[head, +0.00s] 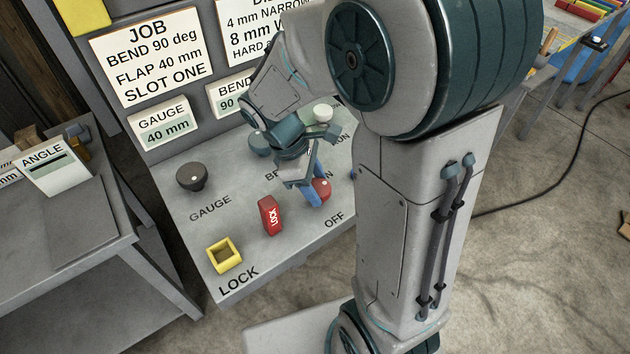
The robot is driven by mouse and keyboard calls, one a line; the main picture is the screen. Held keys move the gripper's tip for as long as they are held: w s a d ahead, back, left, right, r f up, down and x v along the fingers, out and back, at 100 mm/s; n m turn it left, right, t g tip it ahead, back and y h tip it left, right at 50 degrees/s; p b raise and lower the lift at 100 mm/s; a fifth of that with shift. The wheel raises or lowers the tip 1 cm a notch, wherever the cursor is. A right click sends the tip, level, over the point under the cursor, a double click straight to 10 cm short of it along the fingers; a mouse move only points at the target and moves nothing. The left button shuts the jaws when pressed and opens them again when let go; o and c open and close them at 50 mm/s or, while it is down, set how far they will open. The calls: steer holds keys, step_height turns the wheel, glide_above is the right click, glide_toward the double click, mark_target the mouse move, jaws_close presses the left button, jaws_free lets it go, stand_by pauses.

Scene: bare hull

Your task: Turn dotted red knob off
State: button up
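The dotted red knob (324,187) sits on the sloped grey panel, above the printed word OFF. It is partly hidden by my gripper, and a small pale dot shows on its face. My gripper (316,188) reaches down to the knob from above, with its blue fingers right at it. One finger covers the knob's left side. I cannot tell whether the fingers are closed on the knob or only beside it.
A red lock tag (270,215) stands left of the knob, with a yellow square socket (225,256) beyond. My arm hides the panel's right side.

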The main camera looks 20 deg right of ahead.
steer(key=m+g+y, duration=0.1)
steer(key=m, duration=0.3)
steer(key=shift+w+d+m, duration=0.1)
steer(key=shift+w+m, duration=0.05)
steer(key=shift+m, duration=0.25)
steer(key=m+g+y, duration=0.1)
steer(key=m, duration=0.3)
steer(key=shift+d+y, duration=0.1)
steer(key=shift+y, duration=0.3)
steer(key=m, duration=0.2)
steer(key=m+y, duration=0.1)
steer(key=m, duration=0.2)
steer(key=shift+d+y, duration=0.1)
steer(key=shift+y, duration=0.2)
steer(key=shift+d+m+y, duration=0.1)
steer(key=shift+m+y, duration=0.7)
steer(key=shift+m, duration=1.2)
steer(key=o, duration=1)
